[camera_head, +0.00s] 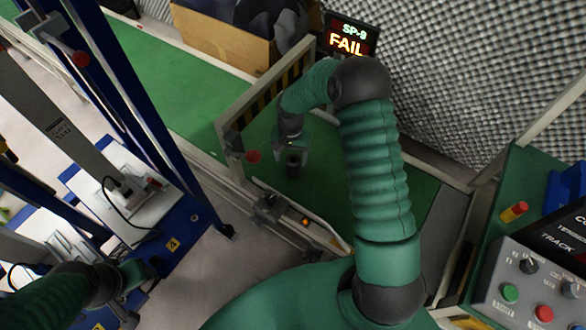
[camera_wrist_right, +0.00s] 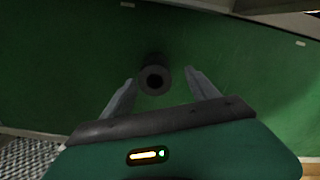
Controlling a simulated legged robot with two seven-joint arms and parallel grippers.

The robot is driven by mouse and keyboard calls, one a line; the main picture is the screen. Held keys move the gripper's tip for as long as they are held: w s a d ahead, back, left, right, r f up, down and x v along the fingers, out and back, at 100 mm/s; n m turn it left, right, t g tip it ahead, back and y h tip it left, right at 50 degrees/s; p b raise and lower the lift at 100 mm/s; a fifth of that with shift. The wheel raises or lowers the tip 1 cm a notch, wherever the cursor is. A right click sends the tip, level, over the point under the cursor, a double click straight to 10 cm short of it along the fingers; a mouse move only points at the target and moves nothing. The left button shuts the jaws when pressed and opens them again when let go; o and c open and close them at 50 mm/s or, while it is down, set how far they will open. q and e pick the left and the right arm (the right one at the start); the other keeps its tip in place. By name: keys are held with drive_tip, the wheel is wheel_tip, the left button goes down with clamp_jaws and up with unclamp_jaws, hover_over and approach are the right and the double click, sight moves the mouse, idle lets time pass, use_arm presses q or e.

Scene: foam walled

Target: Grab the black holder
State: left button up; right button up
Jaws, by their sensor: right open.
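The black holder (camera_wrist_right: 154,78) is a short dark cylinder with a hole in its end, on the green surface. In the head view the holder (camera_head: 293,166) is small and dark, just below my right gripper (camera_head: 291,152). In the right wrist view my right gripper (camera_wrist_right: 161,82) is open, with one finger on each side of the holder. Gaps show between the fingers and the holder, and nothing is gripped. My left gripper (camera_head: 128,290) is at the lower left by the blue frame, and its fingers are too unclear to read.
A striped barrier frame (camera_head: 232,128) stands just left of the holder. A cardboard box (camera_head: 215,38) and a screen reading FAIL (camera_head: 348,40) are behind. A button panel (camera_head: 530,285) is at lower right. The green surface (camera_head: 330,195) around the holder is mostly clear.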

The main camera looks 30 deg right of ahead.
drive_tip(key=f, duration=0.1)
drive_tip(key=f+b, duration=0.1)
drive_tip(key=f, duration=0.1)
drive_tip(key=f+b, duration=0.1)
drive_tip(key=shift+s+d+f, duration=0.1)
drive_tip(key=shift+s+f, duration=0.25)
drive_tip(key=shift+f, duration=0.2)
drive_tip(key=shift+r, duration=0.1)
drive_tip(key=c, duration=1.5)
clamp_jaws()
drive_tip(key=shift+r, duration=0.15)
